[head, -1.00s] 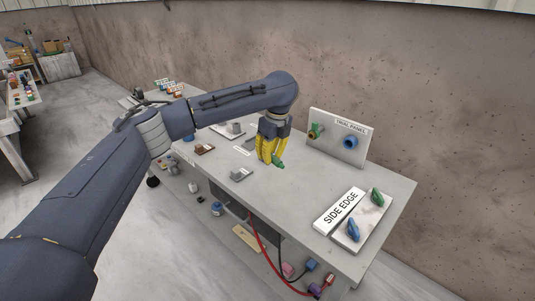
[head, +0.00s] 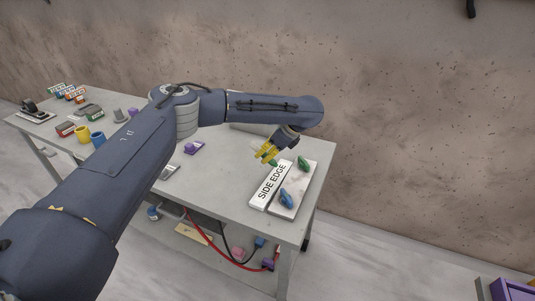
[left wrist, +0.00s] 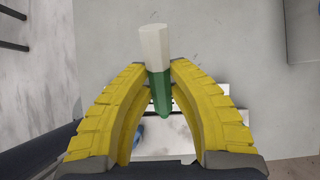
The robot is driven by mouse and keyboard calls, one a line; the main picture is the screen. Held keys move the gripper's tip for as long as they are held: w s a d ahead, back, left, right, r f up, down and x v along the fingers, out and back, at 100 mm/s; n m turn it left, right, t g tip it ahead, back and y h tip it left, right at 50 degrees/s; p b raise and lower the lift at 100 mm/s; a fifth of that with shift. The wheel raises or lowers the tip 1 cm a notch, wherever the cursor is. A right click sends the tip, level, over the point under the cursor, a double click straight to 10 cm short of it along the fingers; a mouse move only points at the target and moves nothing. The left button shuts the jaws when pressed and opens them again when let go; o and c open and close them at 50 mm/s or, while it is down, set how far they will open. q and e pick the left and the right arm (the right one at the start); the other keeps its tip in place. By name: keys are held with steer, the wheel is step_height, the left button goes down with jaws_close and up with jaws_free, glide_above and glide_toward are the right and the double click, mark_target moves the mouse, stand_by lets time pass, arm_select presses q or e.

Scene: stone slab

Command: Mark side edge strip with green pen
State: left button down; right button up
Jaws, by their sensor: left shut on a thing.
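My left gripper (head: 266,152) has yellow fingers and is shut on the green pen (head: 273,163). In the left wrist view the pen (left wrist: 160,85) sits between the two fingertips (left wrist: 162,74), with a white end and a green body. In the head view the gripper is above the far end of the white strip marked SIDE EDGE (head: 269,187). Whether the pen touches the strip cannot be told. The strip lies along the left side of a pale stone slab (head: 301,183). My right gripper is not in view.
A green knob-like piece (head: 304,163) and a blue one (head: 286,199) stand on the slab. A purple item (head: 192,147), yellow and blue cups and small racks are farther left. Red and black cables hang below.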

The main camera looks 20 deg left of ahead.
arm_select(q)
steer(key=shift+f, duration=2.85)
steer(key=shift+f, duration=0.65)
stand_by(0.3)
steer(key=shift+w+a, duration=0.15)
steer(key=shift+a, duration=1.3)
stand_by(2.8)
